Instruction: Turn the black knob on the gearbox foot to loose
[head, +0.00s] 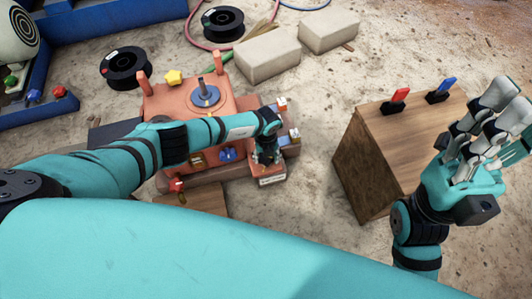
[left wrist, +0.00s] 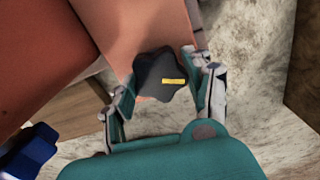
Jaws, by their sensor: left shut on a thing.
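The black knob (left wrist: 152,72) is dark and lobed, with a yellow mark on its face pointing right in the left wrist view. It sits on the orange gearbox foot (left wrist: 120,25). My left gripper (left wrist: 165,88) has one finger on each side of the knob and is shut on it. In the head view my left gripper (head: 267,152) reaches down at the right front corner of the orange gearbox (head: 165,100) and hides the knob. A small label plate (head: 272,180) shows just below it. My right gripper (head: 490,125) is open and empty at the right, fingers pointing up.
A wooden box (head: 385,165) with a red clip (head: 396,100) and a blue clip (head: 441,90) stands right of the gearbox. Two pale blocks (head: 267,58) and black spools (head: 126,67) lie behind. Sandy floor is free between gearbox and box.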

